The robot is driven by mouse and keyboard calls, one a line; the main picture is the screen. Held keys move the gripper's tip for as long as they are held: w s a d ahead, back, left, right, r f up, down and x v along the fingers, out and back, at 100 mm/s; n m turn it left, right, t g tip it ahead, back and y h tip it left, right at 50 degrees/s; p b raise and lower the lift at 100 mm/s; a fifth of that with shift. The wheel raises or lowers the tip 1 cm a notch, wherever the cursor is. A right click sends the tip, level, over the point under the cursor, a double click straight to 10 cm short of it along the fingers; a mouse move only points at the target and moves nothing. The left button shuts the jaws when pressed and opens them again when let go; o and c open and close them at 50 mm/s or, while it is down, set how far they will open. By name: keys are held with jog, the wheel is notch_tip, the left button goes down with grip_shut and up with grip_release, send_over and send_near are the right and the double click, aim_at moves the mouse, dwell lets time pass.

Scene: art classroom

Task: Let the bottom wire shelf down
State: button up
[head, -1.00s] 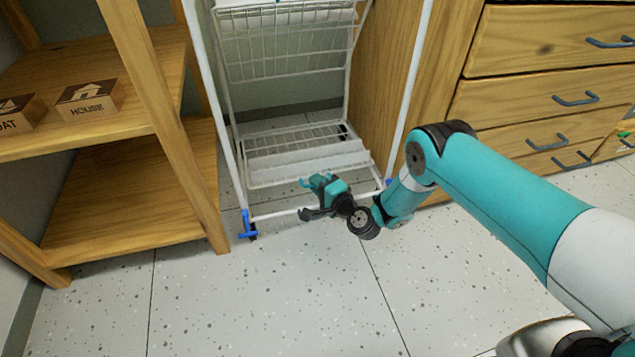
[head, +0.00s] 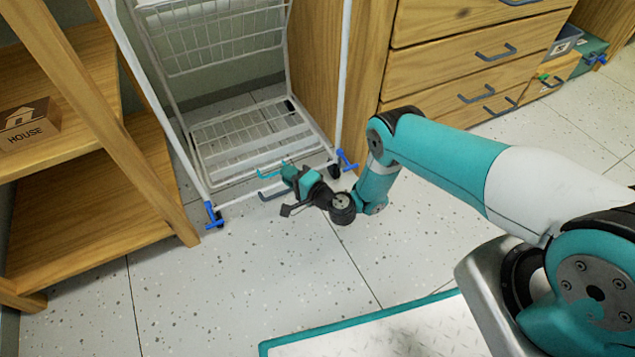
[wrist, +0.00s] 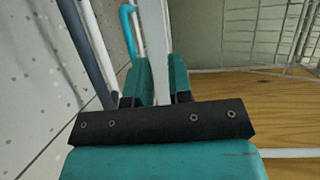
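The white wire rack (head: 347,80) stands between wooden furniture in the head view. Its bottom wire shelf (head: 215,135) lies low and looks about flat, with a white strip across it. A wire panel (head: 220,45) above it stands nearly upright. My gripper (head: 268,182) is low at the rack's front, by the front bottom bar; I cannot tell whether it touches. In the wrist view my gripper's two teal fingers (wrist: 160,70) are apart.
A wooden shelf unit (head: 150,190) with a HOUSE block (head: 28,122) stands left of the rack. A wooden drawer cabinet (head: 480,60) stands to the right. Blue feet (head: 213,214) stick out at the rack's front corners. The speckled floor (head: 210,290) in front is clear.

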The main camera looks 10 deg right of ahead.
jog(key=f+p+v, duration=0.1)
jog(key=p+v, duration=0.9)
jog(key=p, duration=0.2)
jog(key=shift+s+d+r+p, duration=0.25)
jog(key=shift+s+r+p, duration=0.1)
jog(key=shift+r, duration=0.2)
